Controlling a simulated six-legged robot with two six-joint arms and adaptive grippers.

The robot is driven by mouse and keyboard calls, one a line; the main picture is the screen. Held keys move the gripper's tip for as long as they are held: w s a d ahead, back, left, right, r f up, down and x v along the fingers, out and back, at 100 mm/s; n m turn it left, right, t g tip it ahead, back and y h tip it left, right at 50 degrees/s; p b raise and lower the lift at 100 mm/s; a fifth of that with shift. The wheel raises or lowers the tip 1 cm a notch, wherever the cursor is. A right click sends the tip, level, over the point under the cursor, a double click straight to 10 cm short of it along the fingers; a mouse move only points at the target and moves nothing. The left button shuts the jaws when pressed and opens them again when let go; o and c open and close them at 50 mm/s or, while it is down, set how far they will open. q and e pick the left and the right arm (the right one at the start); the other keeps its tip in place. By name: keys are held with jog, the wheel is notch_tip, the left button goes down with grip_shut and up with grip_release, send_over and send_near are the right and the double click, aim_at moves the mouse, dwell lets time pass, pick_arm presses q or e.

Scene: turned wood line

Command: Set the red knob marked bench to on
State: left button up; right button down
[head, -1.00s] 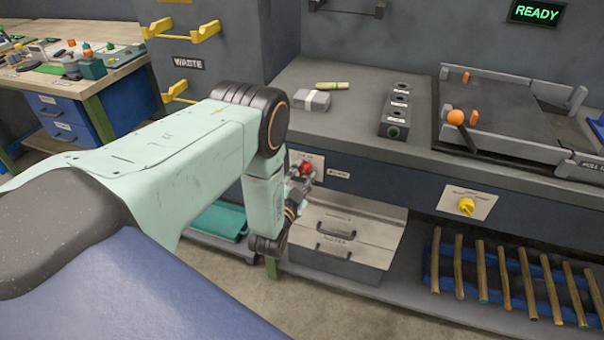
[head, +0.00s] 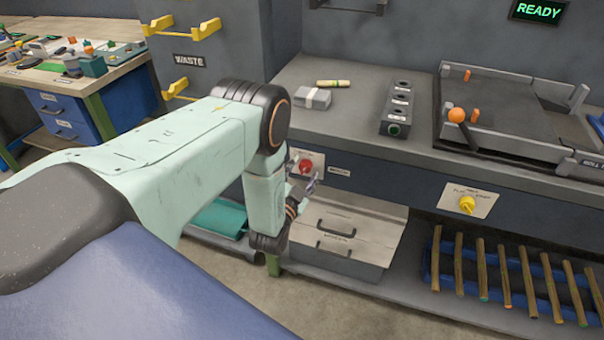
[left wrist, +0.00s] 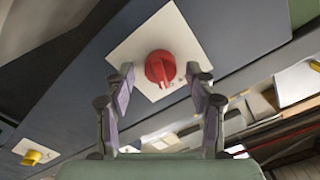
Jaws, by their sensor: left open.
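The red knob (head: 306,166) sits on a pale plate (head: 318,160) on the dark front of the bench. In the left wrist view the red knob (left wrist: 160,67) shows large on its white plate (left wrist: 188,38). My left gripper (head: 314,184) is open and empty in front of the plate, just below the knob in the head view. In the left wrist view its two fingers (left wrist: 162,88) stand apart, one on each side below the knob, and do not visibly touch it. The lettering by the knob is too small to read. My right gripper is out of view.
A yellow knob (head: 467,204) on its own plate is further right on the bench front. Below are a grey metal box (head: 345,240) and a blue rack of rods (head: 510,280). The bench top holds a black block (head: 397,112) and a grey block (head: 312,98).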

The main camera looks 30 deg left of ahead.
pick_arm(q)
jog(key=v, duration=1.2)
jog(key=shift+d, duration=0.1)
jog(key=s+d+f+n+g+h, duration=0.2)
jog(key=s+d+f+n+g, duration=0.2)
jog(key=s+f+g, duration=0.65)
jog(key=s+d+r+g+h, duration=0.1)
jog(key=s+d+g, duration=0.2)
jog(key=s, duration=0.6)
jog(key=s+d+r+n+g+h, duration=0.1)
jog(key=s+d+g, duration=0.2)
jog(key=s, duration=0.5)
jog(key=shift+s+r+g+b, duration=0.3)
jog(key=shift+s+g+b, duration=0.1)
jog(key=shift+g, duration=0.15)
